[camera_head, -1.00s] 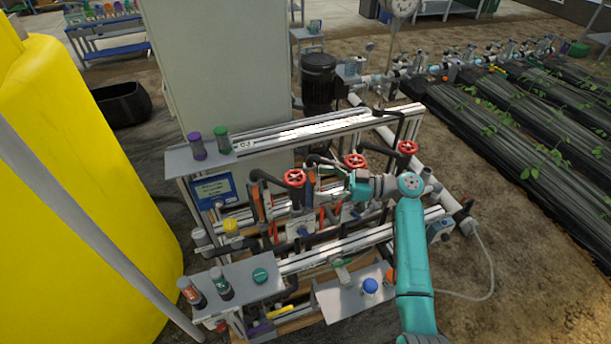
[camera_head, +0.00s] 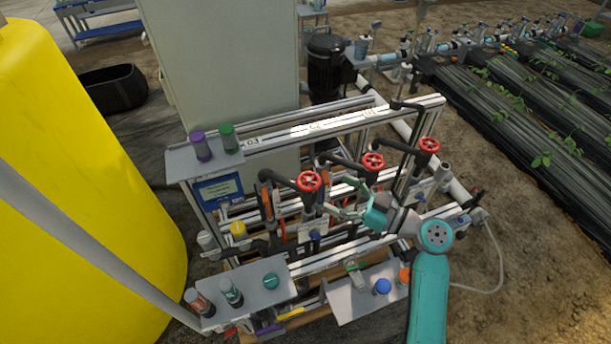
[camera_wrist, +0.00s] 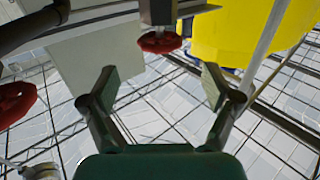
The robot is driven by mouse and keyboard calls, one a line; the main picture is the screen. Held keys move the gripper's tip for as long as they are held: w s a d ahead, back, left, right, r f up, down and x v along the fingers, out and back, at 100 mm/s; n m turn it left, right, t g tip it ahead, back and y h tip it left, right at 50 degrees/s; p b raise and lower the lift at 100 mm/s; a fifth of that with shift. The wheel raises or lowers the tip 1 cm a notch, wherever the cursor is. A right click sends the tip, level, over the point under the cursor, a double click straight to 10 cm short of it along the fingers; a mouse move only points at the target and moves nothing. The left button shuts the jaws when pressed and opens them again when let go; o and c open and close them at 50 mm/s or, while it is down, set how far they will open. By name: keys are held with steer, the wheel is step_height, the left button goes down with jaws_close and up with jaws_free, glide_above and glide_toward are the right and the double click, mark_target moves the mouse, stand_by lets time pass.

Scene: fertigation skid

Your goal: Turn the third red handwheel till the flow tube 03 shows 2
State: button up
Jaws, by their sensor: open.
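Three red handwheels stand in a row on the skid: left (camera_head: 310,181), middle (camera_head: 373,160) and right (camera_head: 429,145). The left one is nearest a rail mark that looks like 03. My gripper (camera_head: 338,201) is open and empty, its fingers pointing left toward the left handwheel, just right of it and apart from it. In the wrist view, a red handwheel (camera_wrist: 160,42) lies ahead, beyond the gap between my open fingers (camera_wrist: 159,82). Another red handwheel (camera_wrist: 14,101) is at the left edge. I cannot make out flow tube 03 or its reading.
Black pipes and metal rails (camera_head: 330,125) crowd the handwheels. A shelf with purple and green-capped bottles (camera_head: 201,146) is at the left. A lower shelf (camera_head: 262,290) holds more bottles. A yellow tank (camera_head: 80,190) stands far left.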

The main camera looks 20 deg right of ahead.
mark_target(307, 179)
steer(key=x, duration=0.9)
steer(key=c, duration=1.2)
steer(key=shift+o, duration=0.2)
steer(key=shift+d, duration=0.1)
